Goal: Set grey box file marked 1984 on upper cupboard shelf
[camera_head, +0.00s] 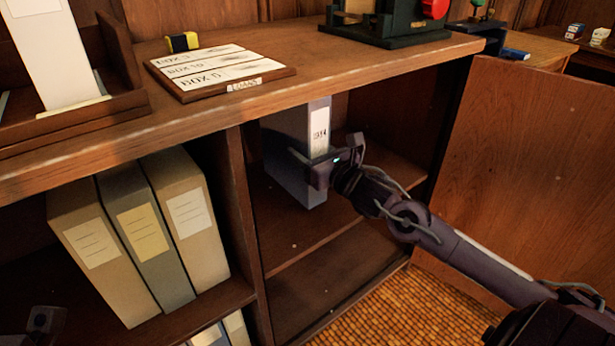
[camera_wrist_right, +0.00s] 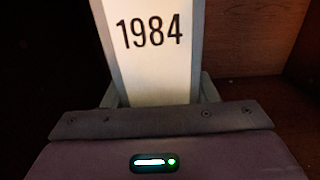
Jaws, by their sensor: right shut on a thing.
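The grey box file marked 1984 (camera_head: 284,150) stands upright inside the right-hand cupboard compartment, over the upper shelf (camera_head: 375,182). I cannot tell whether its base rests on that shelf. Its white label reads 1984 in the right wrist view (camera_wrist_right: 152,50). My right gripper (camera_head: 318,168) reaches in from the right and is shut on the file's front edge, with a finger on each side of the spine. The file's back and far side are hidden in shadow. A dark part at the bottom left, apparently my left gripper (camera_head: 45,320), is too dim to read.
A wooden divider (camera_head: 245,210) stands just left of the file. Several box files (camera_head: 182,215) fill the left compartment. The cupboard door (camera_head: 535,170) is open at the right. The lower shelf (camera_head: 320,290) looks empty. A list board (camera_head: 220,70) lies on top.

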